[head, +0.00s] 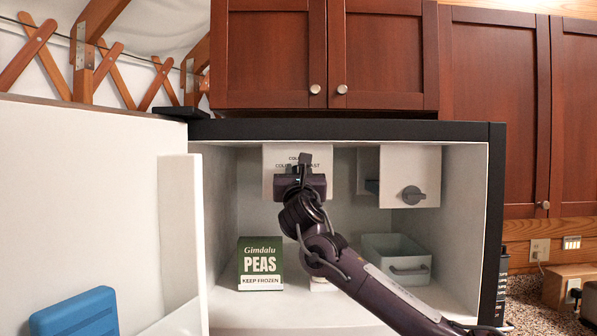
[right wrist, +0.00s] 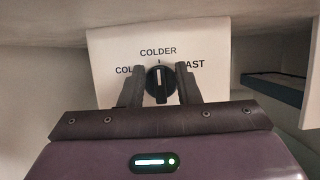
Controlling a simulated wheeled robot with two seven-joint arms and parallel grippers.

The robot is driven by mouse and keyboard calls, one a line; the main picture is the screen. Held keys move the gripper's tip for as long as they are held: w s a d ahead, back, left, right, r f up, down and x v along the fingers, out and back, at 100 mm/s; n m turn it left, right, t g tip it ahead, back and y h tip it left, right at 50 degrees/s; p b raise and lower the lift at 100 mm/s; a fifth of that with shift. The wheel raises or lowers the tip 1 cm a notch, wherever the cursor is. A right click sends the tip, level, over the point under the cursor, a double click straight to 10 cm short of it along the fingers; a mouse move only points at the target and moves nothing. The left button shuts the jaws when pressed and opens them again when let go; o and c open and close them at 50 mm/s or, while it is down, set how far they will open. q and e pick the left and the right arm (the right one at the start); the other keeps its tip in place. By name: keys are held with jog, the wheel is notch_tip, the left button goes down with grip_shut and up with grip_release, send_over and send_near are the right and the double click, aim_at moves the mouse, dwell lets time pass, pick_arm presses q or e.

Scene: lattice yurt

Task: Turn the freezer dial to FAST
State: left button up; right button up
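The freezer dial (right wrist: 160,85) is a round black knob with a pale pointer line, on a white panel (right wrist: 104,45) inside the freezer. The pointer stands about upright, toward COLDER at the top. The left label is partly hidden, showing "COL"; FAST at right is partly covered, showing "AST". My right gripper (right wrist: 160,78) has one finger on each side of the knob, with narrow gaps showing, so it looks open around it. In the head view my right gripper (head: 304,162) hides the knob; the panel (head: 279,157) shows behind it. My left gripper is not in view.
Below are a green peas box (head: 261,262) and a pale bin (head: 398,258). The freezer door (head: 80,200) stands open at left, with a blue block (head: 75,313) near it. Cabinets (head: 380,50) are above.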

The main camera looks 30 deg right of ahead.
jog(key=shift+w, duration=0.1)
grip_shut()
jog(key=shift+f+m+g+h+b, duration=0.2)
jog(key=shift+m+g+h+b, duration=0.1)
jog(key=shift+m+b, duration=0.35)
pick_arm(q)
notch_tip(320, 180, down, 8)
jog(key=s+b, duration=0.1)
jog(key=b, duration=0.5)
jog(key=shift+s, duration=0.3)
pick_arm(e)
jog(key=shift+d+f+m+g+h, duration=0.1)
jog(key=shift+m+g+h, duration=0.7)
jog(key=shift+m, duration=1.7)
jog(key=shift+d+r+m+g+h, duration=0.1)
jog(key=shift+m+g+h, duration=0.25)
jog(key=shift+m+g, duration=1.5)
jog(key=shift+f+m+g+h, duration=0.1)
jog(key=shift+m+g+h, duration=0.35)
jog(key=shift+m, duration=2.65)
jog(key=shift+o, duration=0.6)
grip_release()
jog(key=shift+s, duration=0.25)
